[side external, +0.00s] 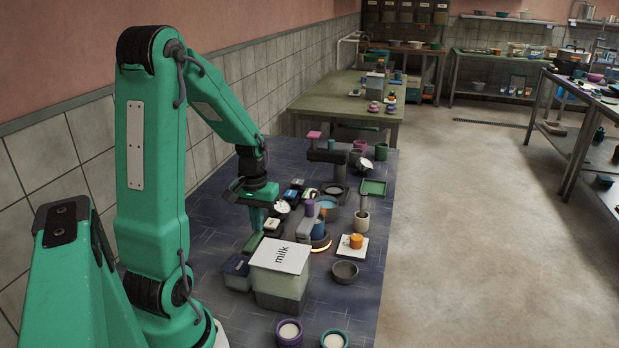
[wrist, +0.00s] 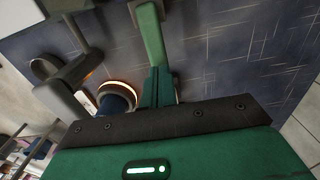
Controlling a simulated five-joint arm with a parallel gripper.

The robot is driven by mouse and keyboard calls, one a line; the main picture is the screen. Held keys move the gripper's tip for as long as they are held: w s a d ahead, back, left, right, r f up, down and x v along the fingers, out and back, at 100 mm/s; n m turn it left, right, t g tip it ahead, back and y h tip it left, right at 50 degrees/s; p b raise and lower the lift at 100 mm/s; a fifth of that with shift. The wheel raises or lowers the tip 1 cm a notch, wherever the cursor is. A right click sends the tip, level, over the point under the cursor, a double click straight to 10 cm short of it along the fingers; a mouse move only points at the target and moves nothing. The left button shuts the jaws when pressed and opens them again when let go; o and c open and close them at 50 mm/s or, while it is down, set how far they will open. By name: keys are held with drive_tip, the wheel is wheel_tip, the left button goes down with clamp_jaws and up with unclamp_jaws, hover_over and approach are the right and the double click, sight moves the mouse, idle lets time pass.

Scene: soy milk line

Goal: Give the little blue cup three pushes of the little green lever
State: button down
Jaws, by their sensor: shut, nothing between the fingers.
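The little blue cup (side external: 319,229) stands at the grey dispenser, by a glowing ring. In the wrist view the cup (wrist: 117,101) is partly hidden by my gripper's body, with the lit ring around it. The little green lever (side external: 253,243) is low on the table side, left of the dispenser. It also shows in the wrist view (wrist: 150,35), running from the top edge down to my fingers. My gripper (side external: 257,222) is shut and empty, pointing down just above the lever. In the wrist view its fingers (wrist: 157,85) are at the lever's near end; I cannot tell whether they touch.
A milk box (side external: 278,272) stands in front of the dispenser (side external: 305,230). An orange cup on a white coaster (side external: 346,252) and a dark bowl (side external: 345,272) are to the right. Several small items crowd behind.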

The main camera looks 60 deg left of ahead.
drive_tip(key=shift+f, duration=0.2)
drive_tip(key=shift+f, duration=1)
idle(0.8)
drive_tip(key=shift+r, duration=1.2)
drive_tip(key=shift+f, duration=1.35)
idle(0.4)
drive_tip(key=shift+r, duration=1.35)
drive_tip(key=shift+r, duration=0.1)
